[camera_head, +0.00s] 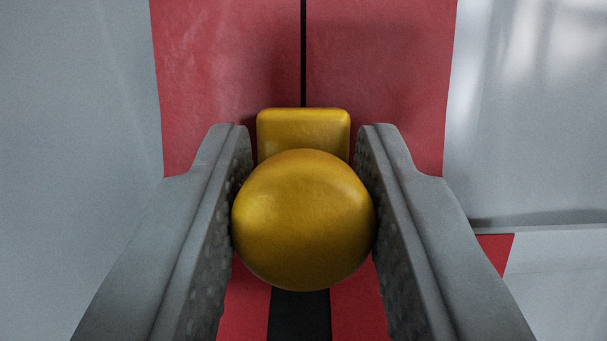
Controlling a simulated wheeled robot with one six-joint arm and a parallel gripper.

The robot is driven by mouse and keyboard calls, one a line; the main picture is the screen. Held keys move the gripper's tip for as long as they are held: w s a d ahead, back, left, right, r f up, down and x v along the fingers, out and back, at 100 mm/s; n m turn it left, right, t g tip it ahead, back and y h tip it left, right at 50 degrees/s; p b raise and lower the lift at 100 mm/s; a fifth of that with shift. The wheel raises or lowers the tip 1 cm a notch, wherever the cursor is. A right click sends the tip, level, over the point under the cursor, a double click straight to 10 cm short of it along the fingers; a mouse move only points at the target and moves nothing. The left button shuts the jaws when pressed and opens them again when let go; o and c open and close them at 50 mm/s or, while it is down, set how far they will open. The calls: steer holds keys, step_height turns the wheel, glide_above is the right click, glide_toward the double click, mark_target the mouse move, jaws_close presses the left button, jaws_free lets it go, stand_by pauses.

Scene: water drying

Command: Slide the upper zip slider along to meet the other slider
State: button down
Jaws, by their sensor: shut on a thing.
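A yellow zip slider is in the middle of the view, with a block-shaped body (303,130) at the back and a round knob (303,220) in front of it. My gripper (303,200) is shut on the knob, one grey textured finger on each side. The slider sits on a red panel (220,80). A thin dark zip line (303,50) runs up from the slider body, and a wider black strip (300,315) shows below the knob. The other slider is not in view.
Pale grey surfaces flank the red panel on the left (70,110) and right (530,110). A ledge edge (545,228) runs at the lower right, with a small red patch (496,250) near it. No obstacle shows along the visible zip line.

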step_height(320, 180, down, 50)
steer(key=shift+f, duration=0.1)
steer(key=c, duration=1.1)
jaws_free()
steer(key=v, duration=1.7)
steer(key=shift+s+f, duration=0.15)
